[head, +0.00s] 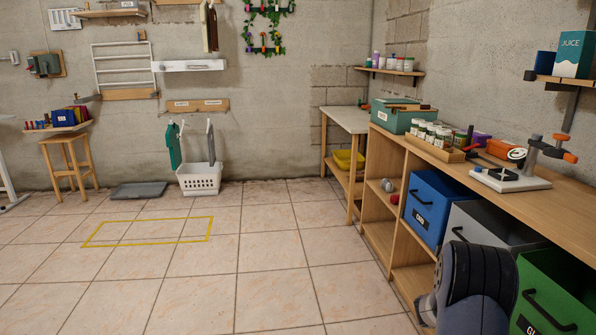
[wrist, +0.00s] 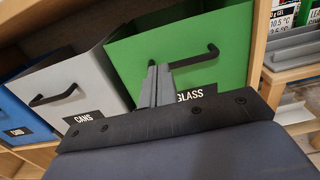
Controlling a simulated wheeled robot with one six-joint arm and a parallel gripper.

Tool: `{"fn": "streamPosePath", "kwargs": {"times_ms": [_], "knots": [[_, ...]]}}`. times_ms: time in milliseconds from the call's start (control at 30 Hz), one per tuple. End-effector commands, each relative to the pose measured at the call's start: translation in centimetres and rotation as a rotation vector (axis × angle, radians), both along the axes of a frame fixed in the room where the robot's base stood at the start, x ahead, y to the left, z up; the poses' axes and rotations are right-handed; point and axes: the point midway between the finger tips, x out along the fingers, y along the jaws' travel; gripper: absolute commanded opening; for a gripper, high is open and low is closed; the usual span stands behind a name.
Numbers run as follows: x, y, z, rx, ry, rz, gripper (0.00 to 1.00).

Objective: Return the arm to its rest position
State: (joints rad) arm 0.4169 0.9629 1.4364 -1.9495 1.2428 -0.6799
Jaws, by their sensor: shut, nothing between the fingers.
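My gripper (wrist: 156,86) shows in the wrist view with its two grey fingers together and nothing between them. It points toward the green bin (wrist: 220,66) labelled GLASS and the grey bin (wrist: 88,86) labelled CANS. I cannot tell the gap between the fingers and the bins. In the head view, a dark link of my arm rises at the lower right, in front of the shelf unit. My fingers cannot be made out there.
A wooden shelf unit (head: 376,205) with a worktop runs along the right wall, holding the blue bin (head: 428,205) and the other bins. The tiled floor (head: 285,270) is open to the left, around a yellow outlined rectangle.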

Motion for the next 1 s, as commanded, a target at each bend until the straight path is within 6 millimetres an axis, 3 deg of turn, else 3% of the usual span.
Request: {"fn": "streamPosePath", "kwargs": {"times_ms": [500, 700, 1000], "knots": [[0.3, -9.3, 0.0, 0.0, 0.0, -0.003, 0.0], [0.0, -10.8, 0.0, 0.0, 0.001, -0.001, 0.0], [-0.1, -11.1, 0.0, 0.0, 0.0, 0.0, 0.0]]}}
